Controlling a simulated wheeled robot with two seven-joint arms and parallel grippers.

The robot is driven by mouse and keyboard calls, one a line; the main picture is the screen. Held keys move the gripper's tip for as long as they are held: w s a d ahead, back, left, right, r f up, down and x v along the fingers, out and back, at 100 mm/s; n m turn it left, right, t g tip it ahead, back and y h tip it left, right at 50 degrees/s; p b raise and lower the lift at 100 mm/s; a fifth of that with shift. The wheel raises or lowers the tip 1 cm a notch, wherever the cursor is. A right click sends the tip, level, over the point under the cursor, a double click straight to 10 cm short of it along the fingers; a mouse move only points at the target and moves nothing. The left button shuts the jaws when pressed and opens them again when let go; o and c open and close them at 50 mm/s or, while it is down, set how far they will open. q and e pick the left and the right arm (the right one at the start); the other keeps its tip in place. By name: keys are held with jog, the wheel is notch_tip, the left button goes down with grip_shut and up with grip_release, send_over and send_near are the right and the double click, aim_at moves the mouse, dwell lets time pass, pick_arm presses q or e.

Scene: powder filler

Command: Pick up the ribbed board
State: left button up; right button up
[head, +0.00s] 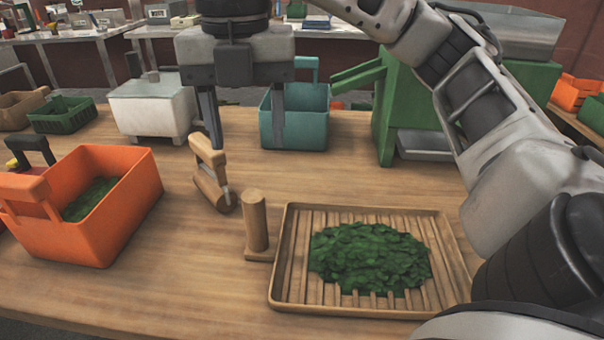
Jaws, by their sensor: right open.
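A shallow wooden tray with a ribbed floor (450,262) lies on the table at the front right, with a heap of dark green leaves (370,258) on it. A small wooden tool with an upright handle (209,150) and a rounded lower piece stands left of the tray. I cannot tell for certain which of these is the ribbed board. My right gripper (247,147) points down above the table, open and empty. Its left finger comes down by the tool's handle, and its right finger shows in front of the teal bin. My left gripper is out of view.
A wooden post on a base (255,222) stands beside the tray. An orange basket with leaves (128,215) is at left. A teal bin (312,120), a white box (155,108) and a green machine (410,95) stand behind. The front left tabletop is clear.

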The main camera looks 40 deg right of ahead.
aim_at(259, 199)
jog(key=f, duration=0.3)
jog(key=f+b, duration=0.1)
jog(key=f, duration=0.2)
jog(key=s+f, duration=0.1)
jog(key=f, duration=0.3)
jog(key=shift+b, duration=0.3)
jog(key=shift+w+a+f, duration=0.1)
jog(key=shift+w+f, duration=0.05)
jog(key=shift+f, duration=0.75)
jog(key=shift+w+d+f, duration=0.1)
jog(key=shift+w+f, duration=0.1)
jog(key=shift+f, duration=0.65)
jog(key=shift+w+a+f, duration=0.1)
jog(key=shift+w+f, duration=0.05)
jog(key=shift+f, duration=0.75)
jog(key=shift+c, duration=0.3)
grip_shut()
